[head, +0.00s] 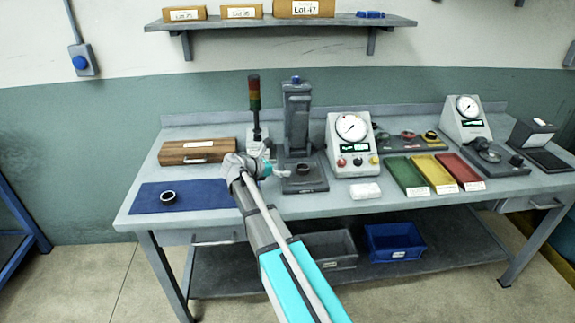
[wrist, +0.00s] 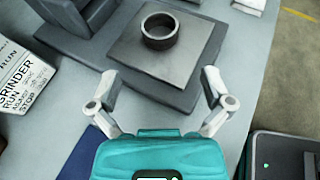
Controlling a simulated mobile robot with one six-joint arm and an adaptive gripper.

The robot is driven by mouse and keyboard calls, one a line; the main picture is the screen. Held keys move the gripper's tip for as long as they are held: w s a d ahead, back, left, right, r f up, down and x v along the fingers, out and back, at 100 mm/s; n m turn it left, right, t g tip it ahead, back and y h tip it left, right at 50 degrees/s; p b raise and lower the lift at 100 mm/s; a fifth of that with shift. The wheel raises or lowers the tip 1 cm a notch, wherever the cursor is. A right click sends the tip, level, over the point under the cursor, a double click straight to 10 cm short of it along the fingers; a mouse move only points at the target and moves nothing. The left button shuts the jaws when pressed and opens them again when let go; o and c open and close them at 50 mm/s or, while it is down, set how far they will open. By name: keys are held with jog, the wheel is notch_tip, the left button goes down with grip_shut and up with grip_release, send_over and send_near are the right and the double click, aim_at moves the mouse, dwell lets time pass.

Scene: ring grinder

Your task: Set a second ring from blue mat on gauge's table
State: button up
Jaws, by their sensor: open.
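A dark ring (head: 168,197) lies on the blue mat (head: 210,195) at the left of the bench in the head view. Another dark ring (head: 303,169) sits on the square table (head: 303,184) of the grey column gauge (head: 297,115). In the wrist view that ring (wrist: 160,31) rests on the raised square plate (wrist: 165,62), its hole facing up. My gripper (wrist: 158,76) is open and empty, its fingers spread at the plate's near side, apart from the ring. In the head view my gripper (head: 268,170) is just left of the gauge, partly hidden by my arm.
A dial box (head: 350,145) stands right of the gauge, with green, yellow and red trays (head: 433,174) beyond. A wooden case (head: 197,151) lies behind the mat. A stack light (head: 255,110) stands behind my gripper. The mat is clear around its ring.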

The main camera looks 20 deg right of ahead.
jog(key=shift+v, duration=1.2)
jog(key=shift+s+f+m, duration=0.25)
jog(key=shift+s+m, duration=0.05)
jog(key=shift+s, duration=0.1)
jog(key=s+a+f+m+y, duration=0.1)
jog(key=s+f+m+y, duration=0.1)
jog(key=s+m, duration=0.1)
jog(key=s+a+f+m+g+y, duration=0.1)
jog(key=s+f+m+y, duration=0.1)
jog(key=s+f+m, duration=0.1)
jog(key=s+a+f+m+y, duration=0.1)
jog(key=s+f+m+y, duration=0.1)
jog(key=s, duration=0.3)
jog(key=shift+s+a+f+m+g, duration=0.2)
jog(key=shift+a+f+m+g, duration=0.1)
jog(key=shift+m, duration=0.4)
jog(key=s+a+f+m+g+y, duration=0.1)
jog(key=s+a+f+m+y, duration=0.2)
jog(key=s+a+m+y, duration=0.4)
jog(key=s+a+m, duration=0.2)
jog(key=s+m, duration=0.1)
jog(key=s, duration=0.1)
jog(key=shift+s+f+m, duration=0.2)
jog(key=shift+s+m, duration=0.1)
jog(key=shift+s, duration=0.05)
notch_tip(320, 180, up, 5)
jog(key=p, duration=0.5)
jog(key=shift+d+f, duration=0.1)
